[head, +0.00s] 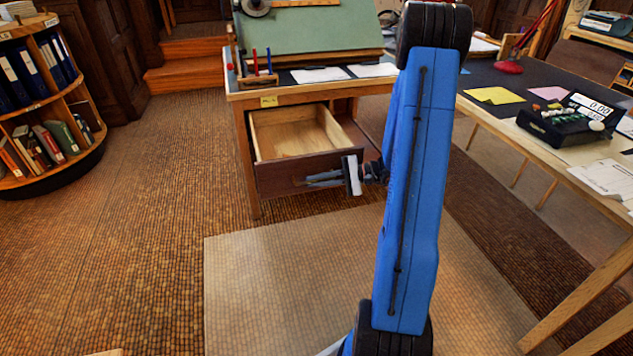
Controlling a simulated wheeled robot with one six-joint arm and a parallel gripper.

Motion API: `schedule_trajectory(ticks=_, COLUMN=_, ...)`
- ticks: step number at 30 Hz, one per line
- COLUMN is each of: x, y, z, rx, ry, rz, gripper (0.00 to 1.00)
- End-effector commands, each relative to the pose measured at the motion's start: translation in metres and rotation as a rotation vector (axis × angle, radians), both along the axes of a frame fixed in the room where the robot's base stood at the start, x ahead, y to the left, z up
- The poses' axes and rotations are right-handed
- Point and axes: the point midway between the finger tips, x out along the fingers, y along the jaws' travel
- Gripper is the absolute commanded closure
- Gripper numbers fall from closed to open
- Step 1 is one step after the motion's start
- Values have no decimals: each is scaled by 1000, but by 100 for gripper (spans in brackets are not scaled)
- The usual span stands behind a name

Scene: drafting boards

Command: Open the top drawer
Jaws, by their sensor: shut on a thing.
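The top drawer (282,176) of the wooden drafting desk (248,112) is pulled out, and its empty pale inside shows from above. Its dark brown front faces me. My gripper (312,181) is at the right half of that front, its fingers reaching left along it. The fingers are shut on the drawer's handle, which is mostly hidden by them. My blue arm covers the right side of the desk.
A round bookshelf with binders (48,90) stands at the left. A long table (540,145) with a black device (560,124) and papers is at the right. A pale mat (290,270) lies on the floor before the desk. The floor at left is clear.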

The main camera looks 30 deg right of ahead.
Motion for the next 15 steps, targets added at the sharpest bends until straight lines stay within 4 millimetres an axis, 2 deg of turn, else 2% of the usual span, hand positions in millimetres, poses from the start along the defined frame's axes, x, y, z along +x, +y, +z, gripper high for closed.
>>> schedule_trajectory(ticks=9, x=0, y=-1, z=0, rx=-1, ry=0, rz=-2, gripper=100)
schedule_trajectory(ticks=10, x=0, y=-1, z=0, rx=-1, ry=0, rz=-2, gripper=86)
schedule_trajectory(ticks=12, x=0, y=-1, z=0, rx=-1, ry=0, rz=-2, gripper=72)
schedule_trajectory(ticks=15, x=0, y=-1, z=0, rx=-1, ry=0, rz=-1, gripper=72)
